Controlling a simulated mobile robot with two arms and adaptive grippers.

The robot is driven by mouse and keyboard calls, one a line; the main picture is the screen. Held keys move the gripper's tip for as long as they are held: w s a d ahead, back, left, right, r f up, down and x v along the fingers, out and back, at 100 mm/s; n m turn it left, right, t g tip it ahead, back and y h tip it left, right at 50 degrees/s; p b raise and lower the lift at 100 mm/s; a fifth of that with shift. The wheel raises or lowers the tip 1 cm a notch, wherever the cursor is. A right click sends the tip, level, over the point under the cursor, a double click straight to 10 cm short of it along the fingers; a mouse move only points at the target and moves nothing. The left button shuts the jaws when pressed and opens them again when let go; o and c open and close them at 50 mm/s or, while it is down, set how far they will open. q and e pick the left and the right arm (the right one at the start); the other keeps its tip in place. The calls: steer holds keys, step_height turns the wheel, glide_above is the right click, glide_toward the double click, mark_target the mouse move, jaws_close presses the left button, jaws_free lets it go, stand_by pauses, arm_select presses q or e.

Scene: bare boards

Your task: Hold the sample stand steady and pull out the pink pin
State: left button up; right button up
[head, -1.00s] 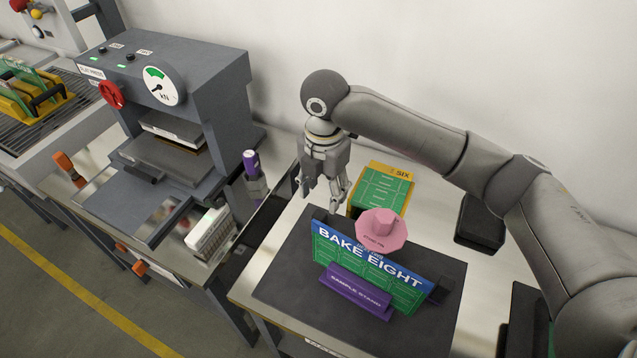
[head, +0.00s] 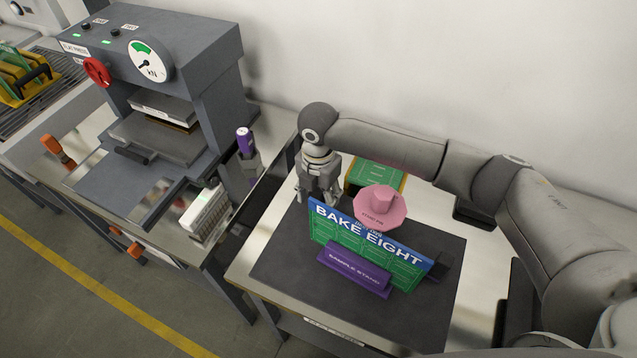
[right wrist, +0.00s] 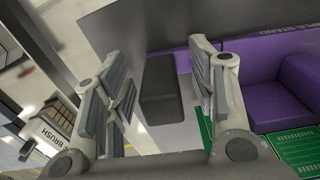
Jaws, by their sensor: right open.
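The purple sample stand (head: 353,270) stands on a dark mat and holds an upright green board (head: 365,249) with a blue "BAKE EIGHT" header. The stand also shows in the right wrist view (right wrist: 262,85). My right gripper (head: 318,197) is open, pointing down by the board's left end. In the right wrist view its fingers (right wrist: 155,75) are apart, with a dark block (right wrist: 165,88) visible between them. My left gripper is not in view.
The dark mat (head: 290,258) lies on a pale bench. A green-topped block (head: 377,174) stands behind the board. A grey press (head: 190,70), a white brush (head: 207,212) and a purple-topped tool in a holder (head: 246,150) are to the left. The mat's front is clear.

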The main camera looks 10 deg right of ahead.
steer(key=shift+f, duration=0.35)
jaws_close()
stand_by(0.3)
steer(key=shift+c, duration=0.9)
jaws_free()
jaws_close()
